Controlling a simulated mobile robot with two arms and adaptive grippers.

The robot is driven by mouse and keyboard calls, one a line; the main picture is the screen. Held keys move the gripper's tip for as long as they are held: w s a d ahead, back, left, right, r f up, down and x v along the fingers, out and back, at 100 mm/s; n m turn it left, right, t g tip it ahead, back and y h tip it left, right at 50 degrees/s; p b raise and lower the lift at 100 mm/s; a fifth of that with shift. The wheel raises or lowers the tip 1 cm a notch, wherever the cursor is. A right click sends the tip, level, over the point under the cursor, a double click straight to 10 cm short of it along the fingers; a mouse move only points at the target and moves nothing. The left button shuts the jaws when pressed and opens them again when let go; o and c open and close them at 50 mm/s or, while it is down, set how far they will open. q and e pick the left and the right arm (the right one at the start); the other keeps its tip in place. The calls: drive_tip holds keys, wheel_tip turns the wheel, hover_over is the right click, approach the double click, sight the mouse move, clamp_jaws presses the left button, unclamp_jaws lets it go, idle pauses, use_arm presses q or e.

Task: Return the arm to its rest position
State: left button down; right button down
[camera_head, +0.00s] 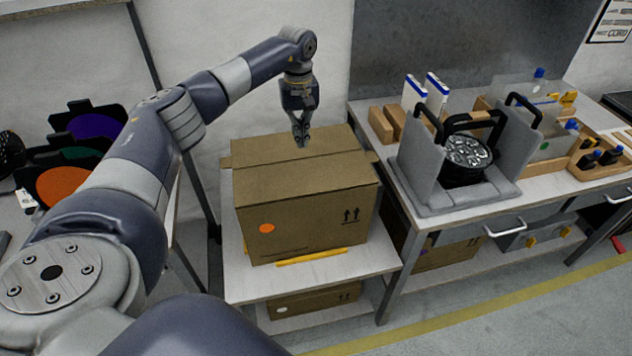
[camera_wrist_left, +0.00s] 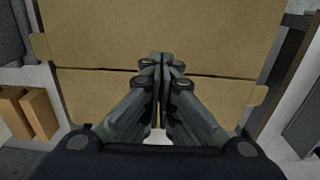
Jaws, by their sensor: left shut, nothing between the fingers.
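My left arm (camera_head: 215,85) reaches in from the left in the head view and bends down over a cardboard box. My left gripper (camera_head: 302,143) points down above the box top, shut and empty. In the left wrist view the two fingers (camera_wrist_left: 161,58) meet in front of the box's flaps. The cardboard box (camera_head: 310,220) has its top flaps folded down with a narrow seam between them, and an orange dot on its front. It also fills most of the left wrist view (camera_wrist_left: 200,30). My right gripper is not in view.
The box stands on a low white-topped stand (camera_head: 245,285). To the right, a workbench (camera_head: 405,200) carries a grey cradle (camera_head: 460,198) with a black par can (camera_head: 467,160). At left are coloured discs (camera_head: 65,187). Another box (camera_head: 315,297) sits below. Floor is clear at lower right.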

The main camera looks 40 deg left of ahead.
use_arm(q)
wheel_tip(320, 180, up, 3)
drive_tip(key=shift+f+p, duration=0.2)
drive_tip(key=shift+p, duration=0.45)
drive_tip(key=shift+d+f, duration=0.1)
